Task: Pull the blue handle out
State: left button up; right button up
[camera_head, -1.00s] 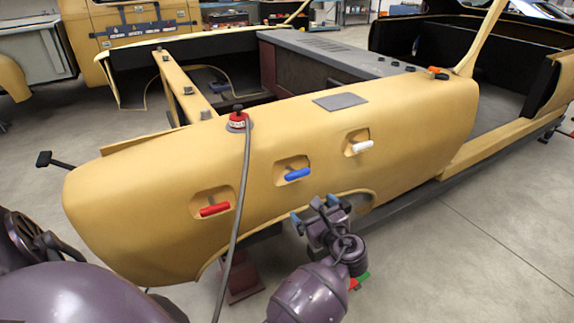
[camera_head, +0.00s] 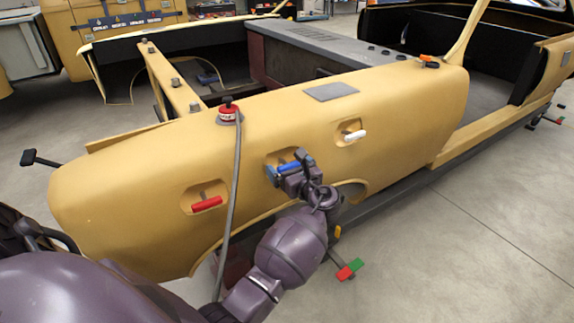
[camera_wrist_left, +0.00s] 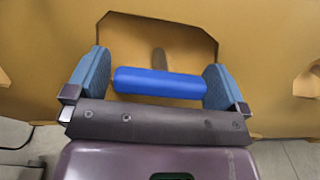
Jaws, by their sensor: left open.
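The blue handle (camera_head: 289,168) sits in a recess on the side of the yellow car shell (camera_head: 120,190). In the left wrist view the blue handle (camera_wrist_left: 160,83) lies crosswise on a short brown stem, in front of the recess. My left gripper (camera_head: 287,167) is at the handle, with its blue fingers open. In the left wrist view my left gripper (camera_wrist_left: 158,82) has one finger beyond each end of the handle, with a small gap on both sides. My right gripper is not in view.
A red handle (camera_head: 207,204) is lower left and a white handle (camera_head: 355,135) upper right, each in its own recess. A grey hose (camera_head: 234,180) hangs from a red fitting (camera_head: 229,113) left of the blue handle. Grey floor (camera_head: 460,240) is open at right.

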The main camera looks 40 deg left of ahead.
pick_arm(q)
jog(key=shift+w+a, duration=0.2)
jog(key=shift+a, duration=0.2)
